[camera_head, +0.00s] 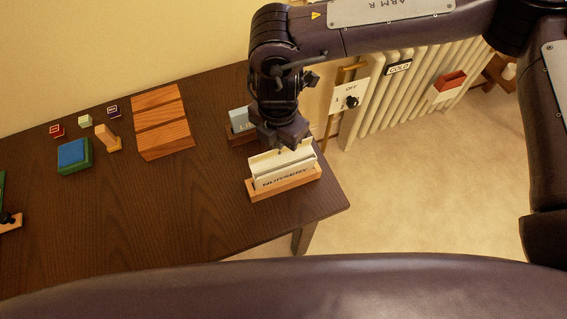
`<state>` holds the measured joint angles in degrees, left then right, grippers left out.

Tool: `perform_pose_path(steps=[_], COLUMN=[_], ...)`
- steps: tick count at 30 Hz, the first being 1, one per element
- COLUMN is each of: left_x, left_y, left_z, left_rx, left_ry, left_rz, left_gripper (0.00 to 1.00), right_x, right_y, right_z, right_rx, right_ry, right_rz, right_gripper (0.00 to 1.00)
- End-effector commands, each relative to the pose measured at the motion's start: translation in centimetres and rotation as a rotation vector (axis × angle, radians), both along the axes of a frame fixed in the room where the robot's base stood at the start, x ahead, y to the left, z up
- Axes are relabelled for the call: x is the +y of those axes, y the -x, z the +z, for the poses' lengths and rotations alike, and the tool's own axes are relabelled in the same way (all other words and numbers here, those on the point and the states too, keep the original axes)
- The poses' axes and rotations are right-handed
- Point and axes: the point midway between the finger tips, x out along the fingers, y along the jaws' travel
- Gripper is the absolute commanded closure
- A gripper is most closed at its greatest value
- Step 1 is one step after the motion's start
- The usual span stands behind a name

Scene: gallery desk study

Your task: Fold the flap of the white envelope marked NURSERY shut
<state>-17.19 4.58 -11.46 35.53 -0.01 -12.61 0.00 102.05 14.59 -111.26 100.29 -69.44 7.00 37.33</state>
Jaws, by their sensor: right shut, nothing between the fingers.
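The white envelope marked NURSERY (283,176) stands in a light wooden holder (287,189) near the right end of the dark desk. Its lettered face is towards me. A pale panel, which looks like its flap, rises behind the front face, and a gap shows between them. My right gripper (282,146) comes down from above, right over the back top edge of the envelope. It is shut and empty, and I cannot tell whether it touches the paper. My left gripper is not in view.
A pale blue item (239,118) stands in another wooden holder (238,137) just behind. Wooden blocks (163,125), a blue-topped green block (74,155) and small coloured blocks lie left. The desk's middle (170,210) is clear. A radiator (415,88) stands beyond the right end.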

Motion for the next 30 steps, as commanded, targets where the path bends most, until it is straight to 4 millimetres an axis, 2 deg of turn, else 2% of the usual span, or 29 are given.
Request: perform_pose_path(steps=[1,24,30], left_x=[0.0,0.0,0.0], left_y=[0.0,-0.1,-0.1], left_z=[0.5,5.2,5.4], left_rx=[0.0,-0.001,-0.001], left_ry=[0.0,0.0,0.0], left_rz=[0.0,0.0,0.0], left_gripper=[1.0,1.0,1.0], right_x=[-0.6,-0.4,-0.3], right_y=[1.4,0.8,0.7], right_z=[-0.3,6.5,6.9], right_rx=[0.039,0.026,0.025], right_ry=[0.021,0.012,0.01], right_rz=[0.013,0.005,0.005], right_gripper=[1.0,1.0,1.0])
